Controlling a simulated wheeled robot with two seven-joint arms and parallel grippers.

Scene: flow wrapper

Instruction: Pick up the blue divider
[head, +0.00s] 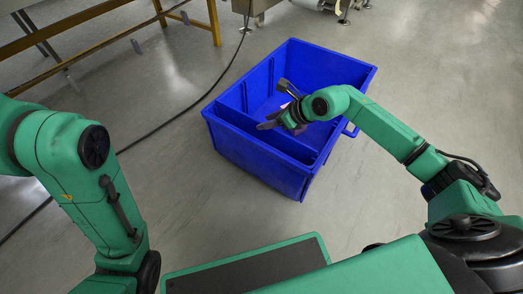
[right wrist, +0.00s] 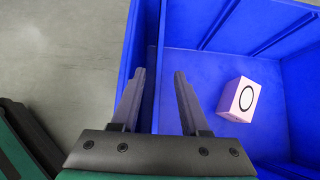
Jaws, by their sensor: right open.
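The blue divider (right wrist: 158,45) is a thin upright panel inside the blue crate (head: 255,158). In the head view the divider (head: 238,114) runs close to the crate's near wall, partly hidden by my right gripper. My right gripper (head: 271,105) is open over the crate. In the right wrist view its two fingers (right wrist: 159,73) show on either side of the divider's top edge, with gaps between. I cannot tell how deep the fingertips reach. My left arm (head: 85,180) stands at the left; its gripper is out of view.
A pink box with a black ring (right wrist: 239,99) lies on the floor of the wide compartment, right of the divider. Ribs line the crate walls. A black cable (head: 187,108) crosses the floor left of the crate. A yellow-legged frame (head: 214,20) stands at the back left.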

